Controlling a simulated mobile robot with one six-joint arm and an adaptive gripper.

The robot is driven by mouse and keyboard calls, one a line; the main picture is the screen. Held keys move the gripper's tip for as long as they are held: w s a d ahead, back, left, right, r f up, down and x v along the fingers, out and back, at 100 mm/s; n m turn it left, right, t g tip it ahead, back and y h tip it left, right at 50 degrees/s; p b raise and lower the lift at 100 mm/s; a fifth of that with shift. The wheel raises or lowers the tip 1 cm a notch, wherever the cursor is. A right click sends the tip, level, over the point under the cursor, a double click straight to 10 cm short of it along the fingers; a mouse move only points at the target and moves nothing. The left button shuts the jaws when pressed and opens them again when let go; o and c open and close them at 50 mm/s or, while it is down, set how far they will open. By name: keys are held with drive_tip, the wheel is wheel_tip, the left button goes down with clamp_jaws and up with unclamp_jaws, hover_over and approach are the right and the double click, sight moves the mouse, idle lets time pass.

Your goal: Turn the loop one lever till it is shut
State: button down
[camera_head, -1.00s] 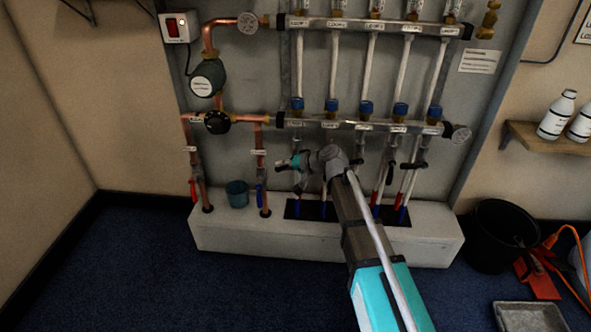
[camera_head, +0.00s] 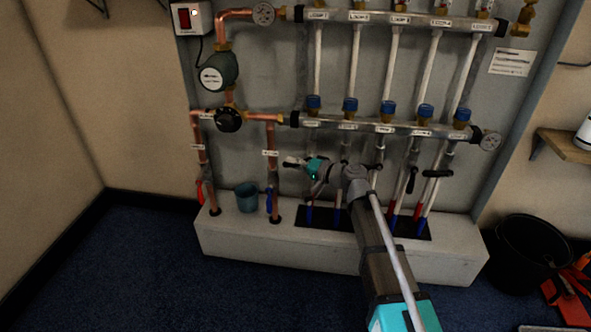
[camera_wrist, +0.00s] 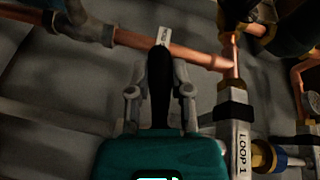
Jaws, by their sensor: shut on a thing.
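The loop one lever (camera_wrist: 159,84) is a black handle standing upright between the two fingers in the wrist view. My gripper (camera_wrist: 160,93) is shut on it, one grey finger on each side. A LOOP 1 label (camera_wrist: 242,149) is on the bar to its right. In the head view, my gripper (camera_head: 292,163) is below the left end of the lower manifold bar (camera_head: 375,126), its fingers pointing left. The lever is hard to make out there among the fingers, and the wrist part of my arm hides some of the pipes to the right.
Copper pipes (camera_head: 272,150) with a blue handle (camera_head: 268,200) stand left of my gripper. Other black levers show to the right, one hanging down (camera_head: 411,181) and one lying crosswise (camera_head: 438,173). A blue-grey cup (camera_head: 246,197) sits on the white plinth (camera_head: 225,235).

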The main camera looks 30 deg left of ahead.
drive_tip(key=shift+w+d+r+m+y+b, duration=0.2)
drive_tip(key=shift+w+d+m+y+b, duration=0.1)
drive_tip(key=shift+w+y+b, duration=0.25)
drive_tip(key=shift+s, duration=0.15)
drive_tip(key=shift+s+a+r, duration=0.1)
drive_tip(key=shift+s+a, duration=0.15)
drive_tip(key=c, duration=0.5)
unclamp_jaws()
drive_tip(key=shift+s+a, duration=0.1)
drive_tip(key=shift+s, duration=0.05)
drive_tip(key=shift+c, duration=0.2)
